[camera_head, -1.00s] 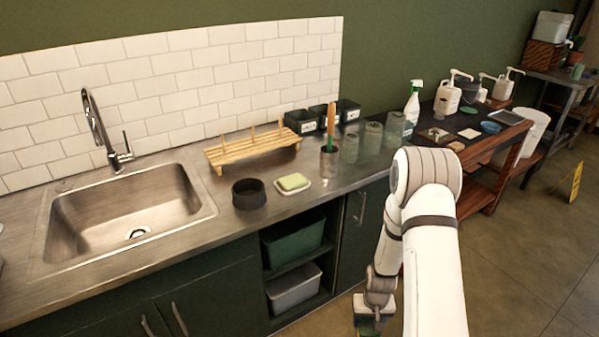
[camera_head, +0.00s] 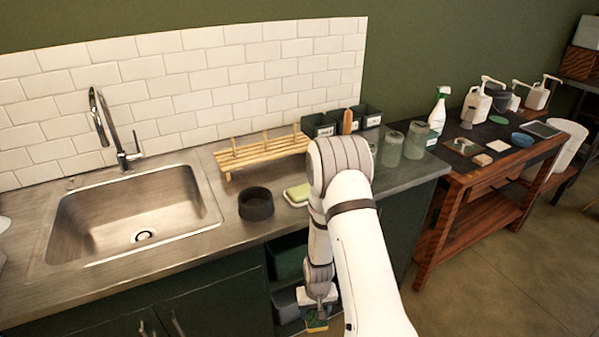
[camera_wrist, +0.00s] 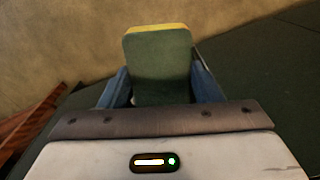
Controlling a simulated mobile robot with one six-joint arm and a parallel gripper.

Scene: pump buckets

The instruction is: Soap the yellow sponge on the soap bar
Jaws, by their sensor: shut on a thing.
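The sponge, yellow with a dark green side, is held in my gripper (camera_wrist: 161,88). In the wrist view the sponge (camera_wrist: 160,60) stands between the two blue fingers, green face towards the camera and a yellow edge on top. In the head view my gripper (camera_head: 318,308) hangs low in front of the cabinet, with the sponge (camera_head: 317,325) at its end. The pale green soap bar (camera_head: 297,192) lies on a small white dish on the counter, up and to the left of my gripper. My arm hides its right part.
A black round bowl (camera_head: 256,204) stands left of the soap, near the sink (camera_head: 140,215). A wooden rack (camera_head: 262,152) and dark bins (camera_head: 318,124) are behind. Glass jars (camera_head: 415,140) stand right. The counter edge lies above my gripper.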

